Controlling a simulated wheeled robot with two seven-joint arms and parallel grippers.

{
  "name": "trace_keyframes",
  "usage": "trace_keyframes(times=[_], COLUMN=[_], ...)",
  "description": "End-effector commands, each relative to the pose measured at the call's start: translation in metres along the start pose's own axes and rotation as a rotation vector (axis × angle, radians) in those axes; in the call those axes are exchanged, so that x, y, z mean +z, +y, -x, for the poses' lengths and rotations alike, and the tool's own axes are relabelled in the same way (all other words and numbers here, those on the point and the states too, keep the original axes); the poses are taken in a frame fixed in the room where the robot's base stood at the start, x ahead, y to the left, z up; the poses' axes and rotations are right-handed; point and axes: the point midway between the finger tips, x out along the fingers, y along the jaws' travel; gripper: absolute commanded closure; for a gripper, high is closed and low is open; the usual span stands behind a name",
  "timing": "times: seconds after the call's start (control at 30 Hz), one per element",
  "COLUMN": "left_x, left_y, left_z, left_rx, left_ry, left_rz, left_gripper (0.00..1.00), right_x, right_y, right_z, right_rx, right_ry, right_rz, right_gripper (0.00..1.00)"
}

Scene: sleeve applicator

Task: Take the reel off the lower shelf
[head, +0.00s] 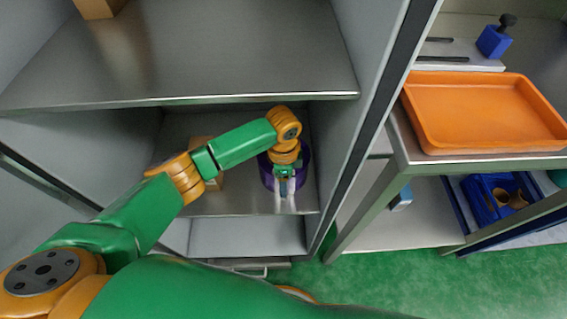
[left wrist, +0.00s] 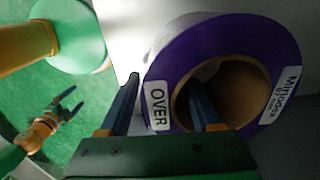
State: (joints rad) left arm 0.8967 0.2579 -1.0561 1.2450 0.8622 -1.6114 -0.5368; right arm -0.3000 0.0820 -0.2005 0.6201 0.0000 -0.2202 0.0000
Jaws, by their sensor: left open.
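The purple reel (head: 266,172) stands on the lower shelf (head: 235,203) of the metal cabinet, partly hidden by my left gripper (head: 285,195). In the left wrist view the reel (left wrist: 180,60) shows a brown cardboard core and white labels, one reading "OVER". My left gripper (left wrist: 164,82) is open there. One finger is beside the reel's outer rim and the other lies over the core opening, so the reel's wall is between them. Contact cannot be told. My right gripper (left wrist: 70,101) shows small over the green floor, fingers apart and empty.
A cardboard box (head: 214,183) stands left of the reel, partly behind my arm. The upper shelf (head: 200,50) overhangs the space and holds another box (head: 98,8). The cabinet's side wall (head: 335,140) is close on the right. A bench with an orange tray (head: 485,110) stands beyond.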

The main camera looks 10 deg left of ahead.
Motion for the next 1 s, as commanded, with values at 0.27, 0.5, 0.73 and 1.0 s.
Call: trace_keyframes(times=[0.27,0.5,0.73,1.0], left_x=[-0.0002,-0.0002,-0.0002,-0.0002], left_y=[0.0002,0.0002,0.0002,0.0002], left_z=[-0.0139,-0.0137,-0.0137,-0.0137], left_rx=[-0.002,-0.002,-0.001,-0.002], left_ry=[0.0,0.0,0.0,0.0], left_rz=[-0.002,-0.002,-0.002,-0.002], left_gripper=[0.36,0.9,1.0,1.0], right_x=[0.0005,0.0006,0.0003,-0.0001], right_y=[0.0006,0.0004,-0.0009,-0.0025], right_z=[-0.0037,-0.0037,-0.0037,-0.0038], right_rx=[0.001,0.001,-0.001,-0.004], right_ry=[0.0,0.0,0.0,0.001], right_rz=[0.0,-0.001,-0.002,-0.002], right_gripper=[0.1,0.1,0.1,0.1])
